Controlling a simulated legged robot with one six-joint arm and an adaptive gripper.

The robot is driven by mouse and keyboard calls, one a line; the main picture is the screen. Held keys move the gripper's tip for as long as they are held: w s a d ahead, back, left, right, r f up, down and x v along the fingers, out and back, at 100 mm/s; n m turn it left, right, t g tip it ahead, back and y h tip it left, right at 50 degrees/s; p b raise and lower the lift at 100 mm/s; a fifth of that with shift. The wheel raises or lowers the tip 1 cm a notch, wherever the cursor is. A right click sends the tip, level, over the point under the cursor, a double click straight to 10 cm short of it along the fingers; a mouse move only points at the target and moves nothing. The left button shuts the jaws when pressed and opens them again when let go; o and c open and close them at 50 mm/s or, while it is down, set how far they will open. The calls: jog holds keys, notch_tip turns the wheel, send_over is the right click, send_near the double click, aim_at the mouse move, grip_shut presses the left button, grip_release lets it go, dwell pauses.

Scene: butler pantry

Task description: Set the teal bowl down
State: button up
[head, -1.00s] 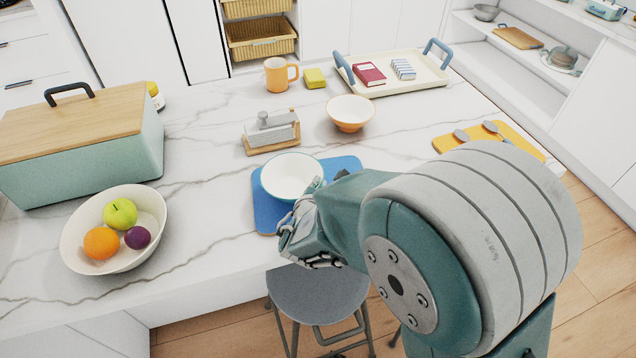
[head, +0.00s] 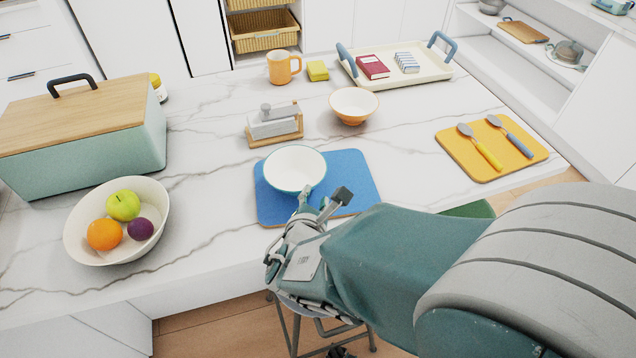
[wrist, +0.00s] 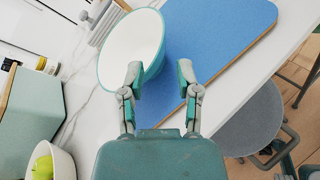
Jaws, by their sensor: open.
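The teal bowl (head: 295,168), white inside with a teal outside, sits upright on the left part of the blue mat (head: 352,178), near its back edge. In the wrist view the bowl (wrist: 130,45) lies just beyond my fingertips, with the blue mat (wrist: 215,40) to its right. My gripper (head: 324,200) is open and empty at the bowl's front side. In the wrist view my gripper (wrist: 160,80) has its two fingers spread apart. Its left finger overlaps the bowl's rim in the picture; whether it touches I cannot tell.
A napkin holder (head: 273,125) stands behind the bowl, and an orange bowl (head: 353,105) behind right. A fruit bowl (head: 73,238) is at left. A yellow mat (head: 470,160) with two spoons is at right. A stool (wrist: 250,125) stands by the counter's front edge.

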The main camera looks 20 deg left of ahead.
jog(key=shift+v, duration=1.75)
jog(key=w+d+r+m+g+h, duration=0.2)
jog(key=d+m+h, duration=0.2)
jog(key=d+m, duration=0.6)
jog(key=w+d+r+m+g+h, duration=0.1)
jog(key=d+r+m+g+h, duration=0.35)
jog(key=d, duration=0.95)
jog(key=s+d+r+m+g+y, duration=0.1)
jog(key=s+d+r+m+y, duration=0.2)
jog(key=m, duration=1.4)
jog(key=s+d+y, duration=0.2)
jog(key=s+d, duration=0.3)
jog(key=s, duration=0.1)
jog(key=shift+s+m+g, duration=0.35)
jog(key=shift+s, duration=0.05)
